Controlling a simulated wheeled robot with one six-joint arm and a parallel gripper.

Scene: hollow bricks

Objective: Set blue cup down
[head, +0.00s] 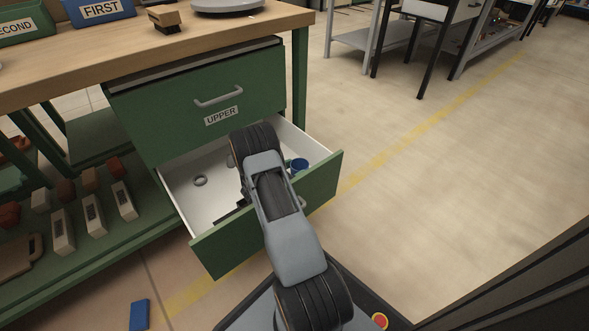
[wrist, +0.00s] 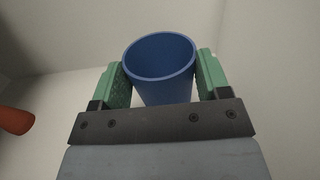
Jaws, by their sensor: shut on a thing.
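The blue cup (wrist: 160,75) is held between the two green finger pads of my gripper (wrist: 161,80) in the wrist view. Its open rim faces the camera. In the head view, part of the blue cup (head: 299,165) shows just right of my arm, within the outline of the open lower drawer (head: 322,178). My arm hides most of the gripper there. I cannot tell whether the cup's base touches the drawer floor.
A metal ring (head: 200,180) lies on the white drawer floor at left. A red-orange object (wrist: 16,121) shows at the wrist view's left edge. The upper drawer (head: 200,105) above is shut. Brick-like blocks (head: 92,210) stand on the lower shelf. A blue block (head: 139,314) lies on the floor.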

